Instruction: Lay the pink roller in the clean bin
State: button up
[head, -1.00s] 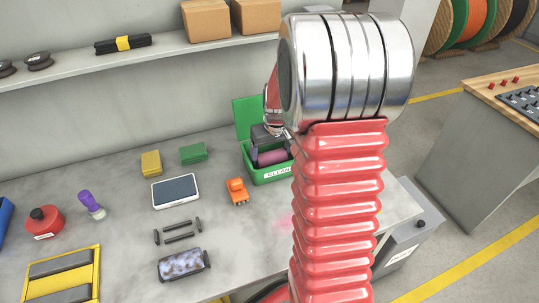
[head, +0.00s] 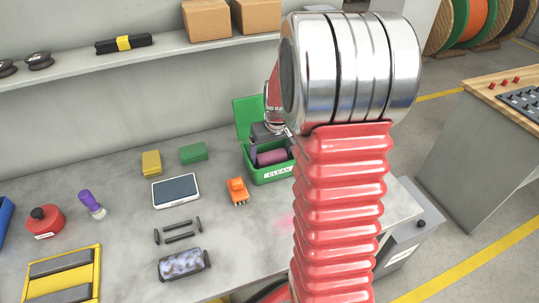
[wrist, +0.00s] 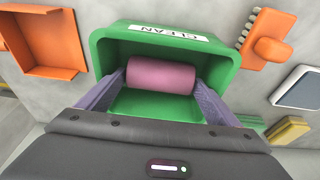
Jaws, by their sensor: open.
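The green clean bin (head: 268,176) stands on the bench with its lid raised at the back and a CLEAN label on its front. The pink roller (head: 271,157) is inside it, below the rim. In the wrist view the roller (wrist: 160,75) lies crosswise by the labelled wall of the bin (wrist: 225,62). My gripper (wrist: 160,82) is open and reaches into the bin, with one purple-grey finger near each end of the roller. Small gaps seem to show at the roller ends. In the head view my gripper is partly hidden by my arm.
An orange part (head: 237,190) lies just left of the bin. A white tablet (head: 175,191), a green block (head: 193,153), a yellow block (head: 151,163) and a mottled roller (head: 182,264) lie further left. An orange tray (wrist: 42,45) shows in the wrist view. A shelf runs above.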

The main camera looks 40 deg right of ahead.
jog(key=v, duration=1.1)
jog(key=shift+w+r, duration=0.1)
jog(key=s+a+r+n+t, duration=0.1)
jog(key=s+a+r, duration=0.2)
jog(key=s+a, duration=0.5)
jog(key=s+a+r+n+t, duration=0.1)
jog(key=s+a+r+n, duration=0.1)
jog(key=s+a, duration=0.7)
jog(key=a+r, duration=0.1)
jog(key=a, duration=0.5)
jog(key=shift+a+r+t+y, duration=0.2)
jog(key=shift+a+t+y, duration=0.05)
jog(key=shift+t+y, duration=0.15)
jog(key=shift+d, duration=0.15)
